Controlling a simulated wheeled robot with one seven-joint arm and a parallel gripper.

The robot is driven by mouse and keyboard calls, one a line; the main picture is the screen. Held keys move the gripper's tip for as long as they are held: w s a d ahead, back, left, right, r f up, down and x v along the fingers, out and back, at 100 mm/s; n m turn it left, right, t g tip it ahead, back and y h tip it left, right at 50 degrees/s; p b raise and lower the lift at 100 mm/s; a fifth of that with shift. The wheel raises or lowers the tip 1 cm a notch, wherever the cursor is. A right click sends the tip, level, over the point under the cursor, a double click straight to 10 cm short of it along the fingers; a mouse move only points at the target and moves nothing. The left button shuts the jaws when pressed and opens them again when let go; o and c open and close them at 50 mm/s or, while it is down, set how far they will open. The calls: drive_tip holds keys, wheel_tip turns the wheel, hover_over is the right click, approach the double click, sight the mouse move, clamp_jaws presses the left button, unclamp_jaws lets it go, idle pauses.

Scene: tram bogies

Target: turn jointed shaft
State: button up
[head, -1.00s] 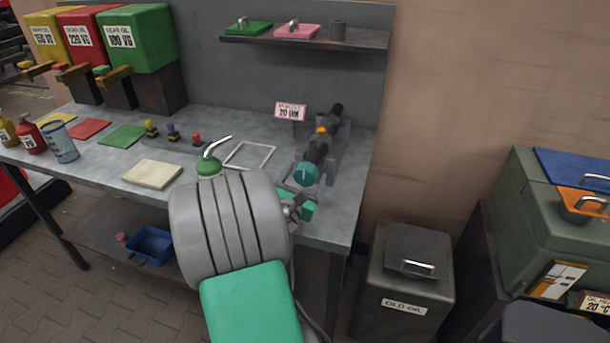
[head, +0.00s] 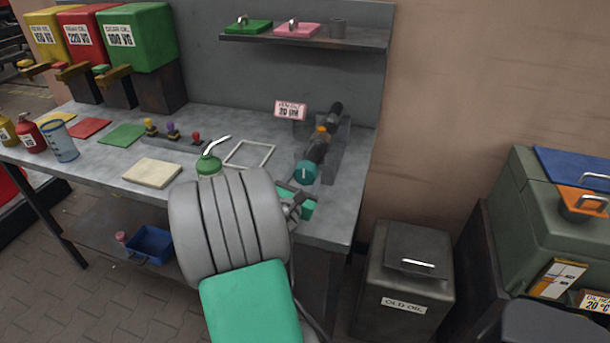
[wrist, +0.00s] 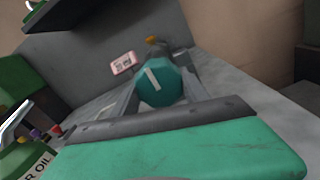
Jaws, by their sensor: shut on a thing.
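The jointed shaft (head: 317,150) lies in a grey stand at the right end of the workbench. It is dark, with an orange spot on its far part and a teal round end (head: 306,172) facing me. That end carries a white line mark, which shows slanted in the wrist view (wrist: 160,85). My gripper (head: 300,200) is at this near end, partly hidden behind my grey wrist in the head view. In the wrist view its green body fills the foreground, and grey parts stand on both sides of the teal end. The gripper is shut on the shaft's teal end; the exact contact is hard to see.
A green oil can (head: 208,165) stands close left of my wrist, beside an empty pale frame (head: 249,154). A small pink-edged sign (head: 290,109) stands behind. A shelf (head: 305,40) hangs above. An old oil bin (head: 403,280) stands right of the bench.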

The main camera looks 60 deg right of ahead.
drive_tip(key=shift+m, duration=0.4)
